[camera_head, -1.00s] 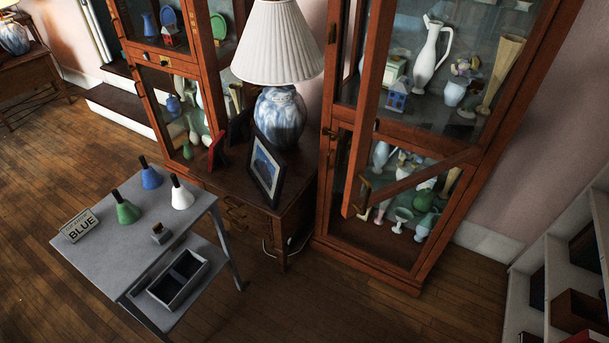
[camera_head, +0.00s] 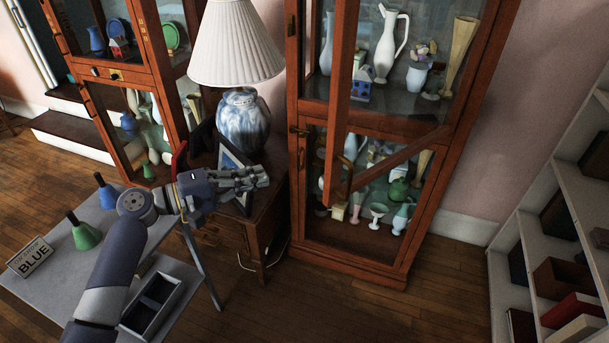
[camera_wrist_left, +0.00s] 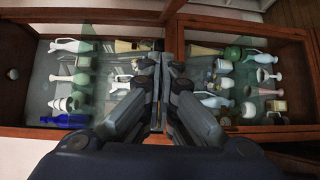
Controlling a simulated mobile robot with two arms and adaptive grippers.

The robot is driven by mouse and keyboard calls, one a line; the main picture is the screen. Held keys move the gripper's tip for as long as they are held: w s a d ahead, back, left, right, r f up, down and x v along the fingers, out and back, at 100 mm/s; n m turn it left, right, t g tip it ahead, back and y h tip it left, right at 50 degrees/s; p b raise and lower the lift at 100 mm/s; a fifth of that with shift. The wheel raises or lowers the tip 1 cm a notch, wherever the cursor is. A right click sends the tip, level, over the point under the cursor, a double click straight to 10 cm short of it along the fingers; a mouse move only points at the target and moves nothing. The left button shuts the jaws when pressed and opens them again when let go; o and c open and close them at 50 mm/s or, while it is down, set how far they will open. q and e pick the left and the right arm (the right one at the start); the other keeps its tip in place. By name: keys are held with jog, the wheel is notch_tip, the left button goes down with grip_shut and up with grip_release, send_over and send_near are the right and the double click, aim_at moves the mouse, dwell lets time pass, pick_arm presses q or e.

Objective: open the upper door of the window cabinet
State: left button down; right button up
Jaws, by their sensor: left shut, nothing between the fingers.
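The tall wooden glass cabinet (camera_head: 450,120) stands right of the lamp; I cannot tell by sight whether it is the one called the window cabinet. Its upper door (camera_head: 339,90) stands partly open, with its free edge swung out toward me and its bottom rail slanting across the lower part. A small handle (camera_head: 346,163) shows near the door's lower free corner. My left gripper (camera_head: 264,178) is shut and empty, left of that door and apart from it, pointing right. In the left wrist view its closed fingers (camera_wrist_left: 165,65) show before the cabinet's shelves. My right gripper is not in view.
A lamp (camera_head: 243,120) and picture frame (camera_head: 232,165) stand on a wooden side table (camera_head: 270,205) close behind my left gripper. A grey table (camera_head: 60,290) is beneath my left arm. A second glass cabinet (camera_head: 155,75) stands left; a white bookshelf (camera_head: 560,195) stands right. Floor before the cabinet is clear.

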pick_arm(q)
jog(key=d+r+h+p, duration=0.1)
jog(key=d+p, duration=0.4)
jog(key=d, duration=0.7)
jog(key=shift+w+r+m+g, duration=0.25)
jog(key=shift+r+m+g, duration=0.05)
jog(key=shift+r, duration=0.4)
jog(key=shift+s+p, duration=0.1)
jog(key=shift+p, duration=0.2)
